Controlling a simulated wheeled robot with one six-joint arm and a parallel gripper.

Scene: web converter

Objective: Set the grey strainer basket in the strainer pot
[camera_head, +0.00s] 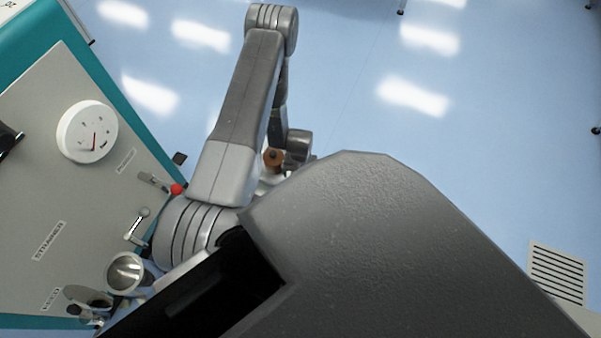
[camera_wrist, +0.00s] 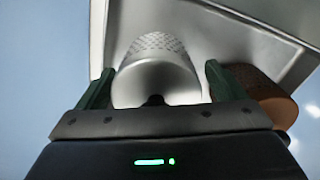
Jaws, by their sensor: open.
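The grey strainer basket (camera_wrist: 155,72), with a perforated band at its far end, is between the two dark green fingers of my gripper (camera_wrist: 158,72) in the wrist view. The fingers are open, one on each side of it. I cannot tell whether either finger touches it. In the head view the grey basket and my fingers are hidden behind my arm. A round, open, silvery vessel on the panel's lower edge (camera_head: 125,272) looks like the strainer pot; its inside seems empty.
A brown perforated basket (camera_wrist: 262,97) stands close right of my gripper; it also shows beside my arm (camera_head: 272,158). A pale tray (camera_wrist: 220,38) lies behind the baskets. The grey panel carries a white gauge (camera_head: 87,132), a lever (camera_head: 137,226) and a red knob (camera_head: 177,189).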

